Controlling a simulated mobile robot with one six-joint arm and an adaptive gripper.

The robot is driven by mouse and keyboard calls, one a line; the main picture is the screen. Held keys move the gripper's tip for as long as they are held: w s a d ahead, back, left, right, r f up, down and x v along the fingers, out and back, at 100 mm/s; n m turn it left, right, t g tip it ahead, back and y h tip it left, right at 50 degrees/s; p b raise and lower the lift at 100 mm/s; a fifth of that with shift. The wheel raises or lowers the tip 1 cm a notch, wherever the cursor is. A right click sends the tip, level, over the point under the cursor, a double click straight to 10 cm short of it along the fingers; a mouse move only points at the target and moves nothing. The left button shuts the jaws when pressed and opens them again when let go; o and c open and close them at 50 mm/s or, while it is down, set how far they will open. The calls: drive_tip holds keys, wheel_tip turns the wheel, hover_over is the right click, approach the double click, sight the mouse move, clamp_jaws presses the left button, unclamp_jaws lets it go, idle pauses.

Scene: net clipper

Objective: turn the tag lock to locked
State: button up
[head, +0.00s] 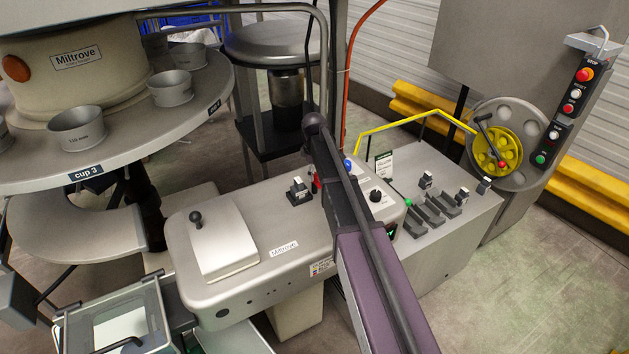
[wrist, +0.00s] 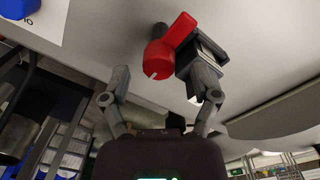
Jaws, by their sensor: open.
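The tag lock appears to be the red knob (wrist: 172,46) with a lever-like arm and a white line on its front, on the grey machine face in the wrist view. A bit of red (head: 315,183) shows beside my arm in the head view, mostly hidden. My gripper (wrist: 162,84) is open, with one finger to the left of the knob and the other to its right, near its lower part. The right finger is close to a dark block switch (wrist: 201,55). I cannot tell whether it touches. My arm hides the gripper in the head view.
The grey console (head: 283,225) carries a black block switch (head: 299,192), a blue button (head: 347,165) and a black knob (head: 376,196). A yellow handwheel (head: 490,150) stands at the right. The round cup table (head: 110,168) stands at the left.

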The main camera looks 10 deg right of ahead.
drive_tip(key=shift+f+b, duration=0.6)
drive_tip(key=shift+f, duration=0.25)
clamp_jaws()
drive_tip(key=shift+a, duration=0.15)
